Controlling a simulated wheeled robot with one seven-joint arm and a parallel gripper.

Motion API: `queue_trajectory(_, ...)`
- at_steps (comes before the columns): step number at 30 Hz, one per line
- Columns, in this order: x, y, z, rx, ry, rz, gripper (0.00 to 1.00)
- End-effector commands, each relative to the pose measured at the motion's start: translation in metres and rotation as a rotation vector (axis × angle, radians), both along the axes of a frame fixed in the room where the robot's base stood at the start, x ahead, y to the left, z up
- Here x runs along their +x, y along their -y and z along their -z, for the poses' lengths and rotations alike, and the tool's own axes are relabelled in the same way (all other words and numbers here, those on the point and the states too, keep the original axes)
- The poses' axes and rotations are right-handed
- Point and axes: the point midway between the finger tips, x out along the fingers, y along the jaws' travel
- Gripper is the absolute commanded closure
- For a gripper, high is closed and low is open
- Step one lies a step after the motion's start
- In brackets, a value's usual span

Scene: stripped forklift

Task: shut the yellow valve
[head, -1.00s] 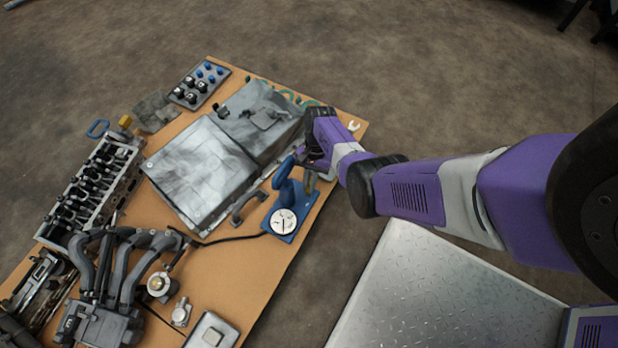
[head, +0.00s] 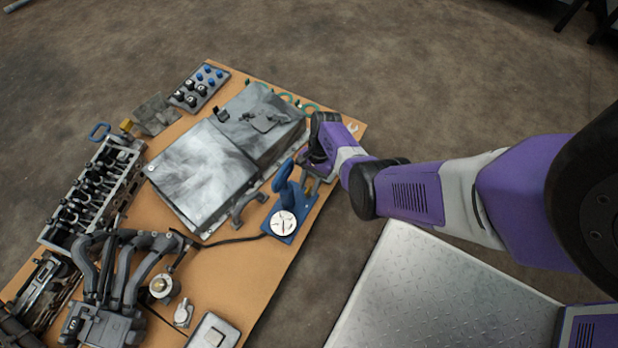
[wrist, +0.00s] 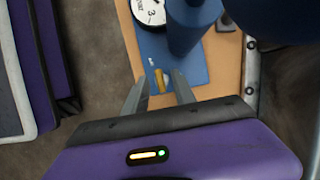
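The yellow valve handle (wrist: 160,80) shows in the wrist view as a short yellow lever on a blue base plate (wrist: 153,48). My gripper (wrist: 158,76) is open, with one grey finger on each side of the handle and gaps on both sides. I cannot tell how deep the fingers reach around it. In the head view my gripper (head: 313,180) is at the right edge of the board, beside the blue pump stand (head: 286,190). The handle cannot be made out there.
A white dial gauge (head: 283,223) and the tall blue pump part stand close to my gripper. A grey metal case (head: 203,175) lies to the left on the orange board (head: 235,270). Engine parts (head: 93,190) fill the far left.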

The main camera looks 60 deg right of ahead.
Motion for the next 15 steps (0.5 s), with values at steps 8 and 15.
queue_trajectory(8,0.0,0.016,-0.041,-0.001,0.001,0.002,0.68)
queue_trajectory(15,0.0,0.027,-0.067,-0.001,0.001,0.001,0.68)
